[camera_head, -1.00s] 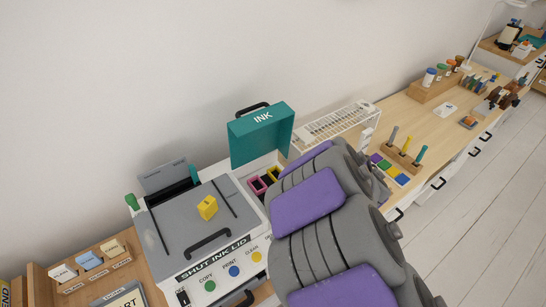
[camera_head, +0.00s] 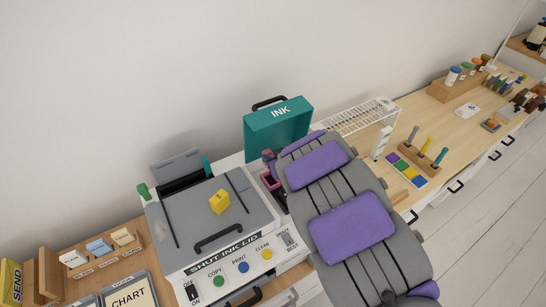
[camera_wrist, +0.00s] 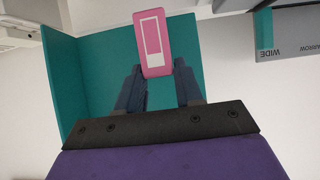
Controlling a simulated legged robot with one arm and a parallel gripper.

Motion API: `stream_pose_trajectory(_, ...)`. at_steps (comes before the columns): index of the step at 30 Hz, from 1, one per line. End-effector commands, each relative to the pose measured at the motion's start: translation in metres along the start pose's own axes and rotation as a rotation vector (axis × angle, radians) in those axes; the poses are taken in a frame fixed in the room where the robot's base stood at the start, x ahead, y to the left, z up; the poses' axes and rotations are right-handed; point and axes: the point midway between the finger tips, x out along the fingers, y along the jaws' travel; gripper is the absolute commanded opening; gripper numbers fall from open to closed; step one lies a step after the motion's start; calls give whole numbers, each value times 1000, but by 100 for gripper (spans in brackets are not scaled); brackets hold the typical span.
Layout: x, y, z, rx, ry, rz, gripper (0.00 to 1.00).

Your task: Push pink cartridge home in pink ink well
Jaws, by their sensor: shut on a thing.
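The pink cartridge (camera_wrist: 153,42) with a white label is held between the two fingers of my gripper (camera_wrist: 158,85) in the wrist view. Behind it stands the open teal INK lid (camera_wrist: 90,75), which also shows in the head view (camera_head: 278,130). In the head view the pink ink well (camera_head: 269,180) is a pink-rimmed opening at the printer's right, partly hidden by my arm. My gripper is beside the wells there and mostly hidden behind my arm. The gap between cartridge and well cannot be judged.
A white rack (camera_head: 355,117) stands right of the ink lid. A wooden holder with coloured tools (camera_head: 422,160) is farther right. Card trays (camera_head: 100,250) lie at the left.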

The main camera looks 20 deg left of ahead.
Motion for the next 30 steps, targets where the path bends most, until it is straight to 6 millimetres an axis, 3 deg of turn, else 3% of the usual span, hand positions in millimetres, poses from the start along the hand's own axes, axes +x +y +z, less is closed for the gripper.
stream_pose_trajectory(12, -2, 1, -1, 4, 2, 1, 6)
stream_pose_trajectory(30, 23, 1, 45, 4, 1, 2, 6)
